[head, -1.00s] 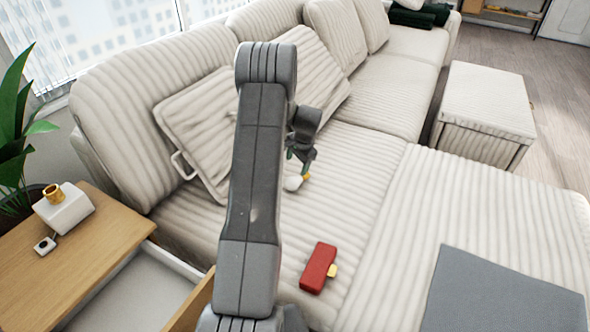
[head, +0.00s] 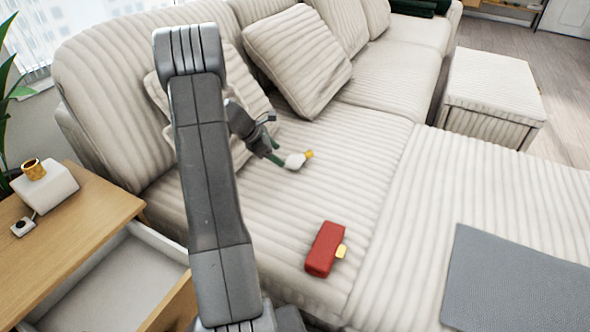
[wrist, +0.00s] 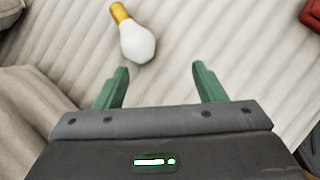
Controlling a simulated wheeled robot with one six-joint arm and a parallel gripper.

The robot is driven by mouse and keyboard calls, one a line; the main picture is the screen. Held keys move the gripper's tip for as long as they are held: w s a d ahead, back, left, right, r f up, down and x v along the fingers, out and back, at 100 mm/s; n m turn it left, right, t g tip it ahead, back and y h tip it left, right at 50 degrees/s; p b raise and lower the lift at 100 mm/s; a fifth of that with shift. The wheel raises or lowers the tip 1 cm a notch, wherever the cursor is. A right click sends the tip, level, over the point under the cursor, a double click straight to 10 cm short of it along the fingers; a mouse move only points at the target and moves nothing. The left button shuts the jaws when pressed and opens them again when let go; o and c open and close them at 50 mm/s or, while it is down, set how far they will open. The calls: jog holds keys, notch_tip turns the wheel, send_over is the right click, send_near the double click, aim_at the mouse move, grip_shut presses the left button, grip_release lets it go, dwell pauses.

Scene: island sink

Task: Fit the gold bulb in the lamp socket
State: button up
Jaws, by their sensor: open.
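The bulb, white with a gold base, lies on its side on the sofa seat in the head view (head: 296,161). It also shows in the wrist view (wrist: 137,40), ahead of the fingers and left of the middle of the gap. My gripper (head: 272,152) is open and empty, with green fingers spread in the wrist view (wrist: 158,85). The bulb is not between the fingers. The lamp is a white block (head: 48,187) with a gold socket (head: 34,169) on top, standing on the wooden side table at the left. The socket looks empty.
A red block with a yellow tab (head: 324,250) lies on the seat to the right. The side table's drawer (head: 105,290) is open. A grey mat (head: 520,285) lies on the right seat. Cushions (head: 297,60) line the sofa back.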

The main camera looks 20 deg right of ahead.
aim_at(288, 160)
jog(key=f+n+b, duration=0.1)
jog(key=n, duration=0.1)
jog(key=w+d+f+n+h+b, duration=0.1)
jog(key=f+n, duration=0.1)
jog(key=w+d+f+n+t+b, duration=0.1)
jog(key=f+n+b, duration=0.1)
jog(key=shift+w+d+n+h, duration=0.1)
jog(key=shift+w+n+h, duration=0.15)
jog(key=shift+n+h, duration=0.05)
jog(key=b+x, duration=0.1)
jog(key=x, duration=0.2)
jog(key=b+x, duration=0.2)
jog(key=x, duration=0.1)
jog(key=shift+w+d, duration=0.25)
jog(key=shift+d, duration=0.05)
jog(key=shift+r, duration=0.1)
jog(key=c, duration=0.8)
